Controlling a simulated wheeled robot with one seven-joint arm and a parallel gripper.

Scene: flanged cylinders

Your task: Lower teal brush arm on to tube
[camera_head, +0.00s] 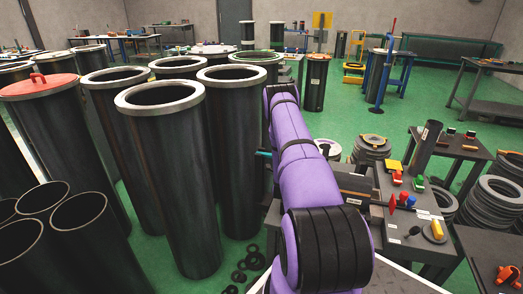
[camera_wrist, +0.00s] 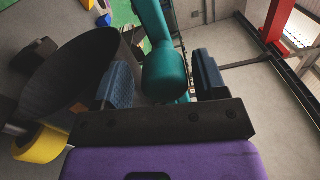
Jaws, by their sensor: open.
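In the wrist view the teal brush arm (camera_wrist: 163,72) rises between the two blue-padded fingers of my gripper (camera_wrist: 161,78). The fingers stand apart on either side of it, and some space shows at the right finger. Whether the left finger touches it I cannot tell. A dark, wide tube (camera_wrist: 72,75) is at the left, close beside the left finger. In the head view my purple arm reaches over the workbench and hides my gripper. A small teal piece (camera_head: 263,153) shows left of my arm; I cannot tell if it is the brush arm.
Tall dark flanged cylinders (camera_head: 165,150) crowd the left. The grey workbench (camera_head: 398,236) at right holds red, yellow and green parts. Stacked grey rings (camera_head: 492,203) stand farther right. Small black rings (camera_head: 240,276) lie on the green floor, which is open toward the back.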

